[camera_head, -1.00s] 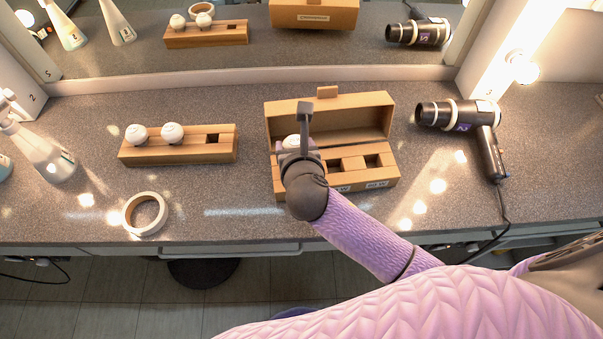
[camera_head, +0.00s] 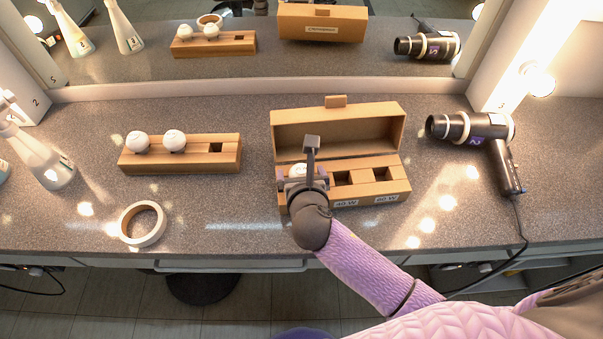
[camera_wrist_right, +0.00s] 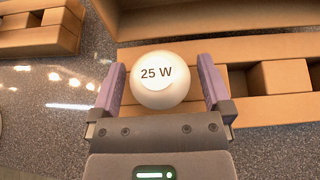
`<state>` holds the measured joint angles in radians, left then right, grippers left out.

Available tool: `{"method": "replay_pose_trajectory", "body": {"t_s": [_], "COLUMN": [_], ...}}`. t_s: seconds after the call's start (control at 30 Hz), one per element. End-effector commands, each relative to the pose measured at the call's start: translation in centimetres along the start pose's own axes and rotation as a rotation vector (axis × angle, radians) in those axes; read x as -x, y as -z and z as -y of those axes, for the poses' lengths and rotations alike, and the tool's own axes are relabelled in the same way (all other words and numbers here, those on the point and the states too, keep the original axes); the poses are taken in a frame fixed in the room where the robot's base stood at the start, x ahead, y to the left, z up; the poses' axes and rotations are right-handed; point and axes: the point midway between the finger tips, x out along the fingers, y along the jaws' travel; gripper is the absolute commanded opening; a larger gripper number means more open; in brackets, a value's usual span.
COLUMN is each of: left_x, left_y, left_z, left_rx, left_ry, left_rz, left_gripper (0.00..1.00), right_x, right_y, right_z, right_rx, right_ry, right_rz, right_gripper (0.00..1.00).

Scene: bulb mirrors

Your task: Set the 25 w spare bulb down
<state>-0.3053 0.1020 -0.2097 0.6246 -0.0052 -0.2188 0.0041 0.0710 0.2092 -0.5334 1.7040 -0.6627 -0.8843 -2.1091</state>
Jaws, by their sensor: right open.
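The 25 W bulb (camera_wrist_right: 160,80) is white and round, with its label facing the right wrist camera. It sits in the left compartment of the open cardboard box (camera_head: 340,114); its base is hidden. In the head view the bulb (camera_head: 297,170) shows partly behind my right gripper. My right gripper (camera_wrist_right: 165,85) is open, with its purple fingers on either side of the bulb. I cannot tell whether they touch it. In the head view my right gripper (camera_head: 304,182) is over the box's left end. My left gripper is not in view.
The box's other two compartments, labelled 40 W and 60 W (camera_head: 386,198), look empty. A wooden block (camera_head: 190,162) with two bulbs and one empty hole stands left. A tape ring (camera_head: 142,224), a spray bottle (camera_head: 40,158) and a hair dryer (camera_head: 480,130) lie around. A mirror spans the back.

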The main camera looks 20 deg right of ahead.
Motion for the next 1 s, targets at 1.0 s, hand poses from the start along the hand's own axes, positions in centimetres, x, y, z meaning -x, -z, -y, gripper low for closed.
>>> {"method": "replay_pose_trajectory", "body": {"t_s": [1.0], "left_x": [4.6], "left_y": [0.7], "left_z": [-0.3], "left_rx": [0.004], "left_ry": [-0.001], "left_rz": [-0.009], "left_gripper": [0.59], "right_x": [12.1], "right_y": [-0.2], "right_z": [0.0], "right_rx": [-0.001], "right_ry": [0.000], "right_rz": [0.001], "right_gripper": [1.00]}}
